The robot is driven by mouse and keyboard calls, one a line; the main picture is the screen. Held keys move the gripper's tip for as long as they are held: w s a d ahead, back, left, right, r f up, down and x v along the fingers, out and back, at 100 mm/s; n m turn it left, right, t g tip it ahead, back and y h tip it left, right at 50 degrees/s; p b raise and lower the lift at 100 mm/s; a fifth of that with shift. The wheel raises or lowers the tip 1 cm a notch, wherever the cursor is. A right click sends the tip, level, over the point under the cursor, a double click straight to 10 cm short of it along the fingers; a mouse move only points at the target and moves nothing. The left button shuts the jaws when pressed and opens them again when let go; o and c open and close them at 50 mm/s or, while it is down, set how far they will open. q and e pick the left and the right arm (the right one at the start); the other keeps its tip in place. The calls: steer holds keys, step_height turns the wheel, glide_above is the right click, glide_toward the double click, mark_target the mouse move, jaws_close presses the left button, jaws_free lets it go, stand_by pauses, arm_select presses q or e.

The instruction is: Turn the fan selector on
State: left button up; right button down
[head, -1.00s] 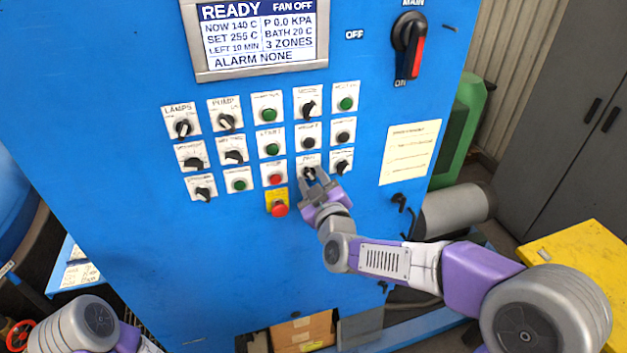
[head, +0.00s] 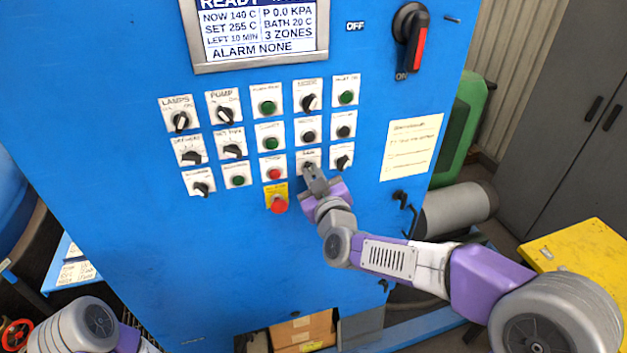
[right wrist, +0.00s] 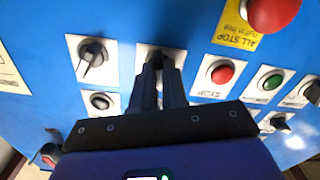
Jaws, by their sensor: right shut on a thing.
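The fan selector (right wrist: 156,58) is a black knob on a white plate in the panel's bottom row of controls, right of the red stop button. Its plate (head: 306,156) shows in the head view with small lettering. My right gripper (head: 313,180) is at this knob and shut on it, hiding most of it and its pointer. In the right wrist view the two fingers (right wrist: 158,82) are close together over the knob. My left gripper is out of frame; only part of my left arm shows at lower left.
The red all-stop button (head: 279,206) on its yellow plate sits just left of and below my right gripper. Another black selector (head: 343,162) is close on the right. The display (head: 258,35) reads ALARM NONE. A yellow table (head: 580,260) stands at right.

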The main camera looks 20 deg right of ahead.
steer(key=m+b, duration=0.4)
steer(key=m, duration=0.1)
steer(key=shift+f+m, duration=0.1)
steer(key=shift+m, duration=0.2)
steer(key=shift+m+b, duration=1.25)
steer(key=shift+m, duration=0.95)
steer(key=c, duration=1.2)
jaws_free()
steer(key=shift+o, duration=0.2)
steer(key=s, duration=0.7)
steer(key=shift+s+d, duration=0.2)
steer(key=shift+s, duration=0.1)
